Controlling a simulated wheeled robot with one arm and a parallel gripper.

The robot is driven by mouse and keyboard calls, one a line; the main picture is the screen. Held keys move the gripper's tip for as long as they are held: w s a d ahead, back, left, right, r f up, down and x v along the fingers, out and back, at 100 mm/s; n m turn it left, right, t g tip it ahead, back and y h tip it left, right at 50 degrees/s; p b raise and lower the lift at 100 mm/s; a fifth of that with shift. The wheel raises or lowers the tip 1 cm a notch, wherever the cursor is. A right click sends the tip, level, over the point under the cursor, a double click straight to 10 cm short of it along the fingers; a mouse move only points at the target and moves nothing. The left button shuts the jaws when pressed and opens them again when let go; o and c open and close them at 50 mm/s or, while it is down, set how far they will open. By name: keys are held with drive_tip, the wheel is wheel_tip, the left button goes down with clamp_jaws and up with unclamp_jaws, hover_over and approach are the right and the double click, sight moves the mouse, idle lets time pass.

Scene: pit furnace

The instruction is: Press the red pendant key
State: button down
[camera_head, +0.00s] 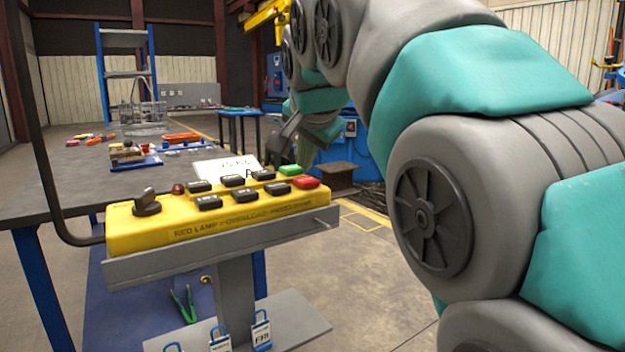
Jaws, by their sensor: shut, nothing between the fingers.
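The yellow pendant box (160,232) sits on a grey tray on a post, in the lower left of the view. Its top carries two rows of black keys, a black rotary knob (146,203) at the left, and a green key (290,170) at the right end of the back row. The red key (305,182) is at the right end of the front row, in plain sight. My gripper (274,148) is small and dark, above and behind the right end of the box in the picture. It is shut and appears apart from the keys. Its fingertips are hard to make out.
A white card (226,168) stands behind the keys. A dark table (60,182) with a wire basket (143,118) and several small items lies to the left. Padlocks (261,332) and green tongs (184,304) are below the box. My arm fills the right side.

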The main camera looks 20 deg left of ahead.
sight(306, 181)
drive_tip(key=shift+f+b, duration=0.3)
drive_tip(key=shift+f, duration=0.15)
drive_tip(key=shift+f, duration=0.45)
idle(0.8)
drive_tip(key=shift+r, duration=0.15)
drive_tip(key=shift+r+p, duration=0.35)
drive_tip(key=shift+r, duration=0.45)
drive_tip(key=shift+r+p, duration=1.5)
drive_tip(key=shift+r, duration=0.95)
